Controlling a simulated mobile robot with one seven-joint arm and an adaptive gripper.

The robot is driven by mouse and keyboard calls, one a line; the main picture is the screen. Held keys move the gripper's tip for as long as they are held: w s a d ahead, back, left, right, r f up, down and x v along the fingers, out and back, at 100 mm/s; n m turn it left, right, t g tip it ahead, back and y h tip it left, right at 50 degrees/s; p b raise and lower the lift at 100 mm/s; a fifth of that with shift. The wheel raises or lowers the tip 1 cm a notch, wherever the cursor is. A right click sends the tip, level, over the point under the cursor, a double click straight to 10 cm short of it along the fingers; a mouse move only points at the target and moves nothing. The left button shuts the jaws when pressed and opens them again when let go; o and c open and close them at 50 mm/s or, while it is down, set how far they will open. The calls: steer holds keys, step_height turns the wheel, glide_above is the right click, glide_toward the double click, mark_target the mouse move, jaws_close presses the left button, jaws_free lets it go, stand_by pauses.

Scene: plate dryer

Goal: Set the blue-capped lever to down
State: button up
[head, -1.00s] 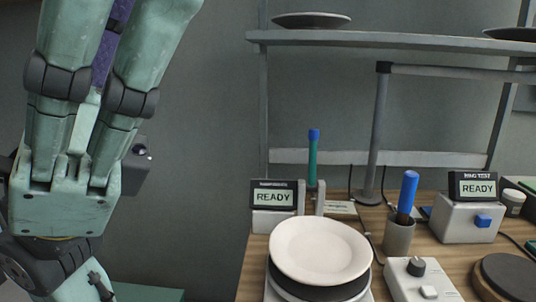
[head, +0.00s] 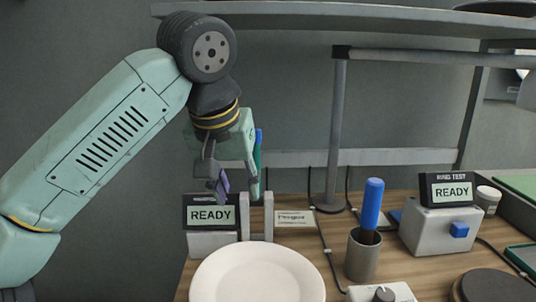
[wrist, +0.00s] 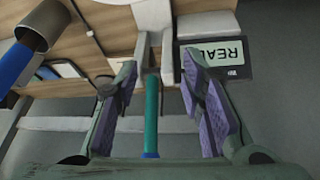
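The blue-capped lever is a teal rod (head: 257,157) with a blue cap (head: 259,136). It stands upright between two grey posts (head: 268,216) beside a READY display (head: 212,214). My gripper (head: 238,186) is open at the lever and partly hides it in the head view. In the wrist view the teal rod (wrist: 151,118) runs between the purple-padded fingers of my gripper (wrist: 158,72), with a gap on each side. The blue cap there (wrist: 150,155) is near the palm. No finger is clearly touching the rod.
A white plate (head: 257,278) lies in front of the lever. A grey cup (head: 362,258) with a blue-handled tool (head: 372,203) stands to the right. A grey box (head: 440,231) with a blue button and READY screen is farther right. A shelf (head: 330,28) spans overhead.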

mark_target(258, 162)
steer(key=w+d+p, duration=0.1)
steer(key=w, duration=0.3)
steer(key=w+d+p, duration=0.1)
steer(key=w, duration=0.2)
steer(key=w+d+p, duration=0.1)
steer(key=w, duration=0.3)
steer(key=shift+w+d+r+p, duration=0.1)
steer(key=shift+w+d+p, duration=0.2)
steer(key=shift+w, duration=0.05)
steer(key=shift+w+f, duration=0.15)
steer(key=shift+f, duration=0.5)
steer(key=shift+c, duration=0.5)
jaws_close()
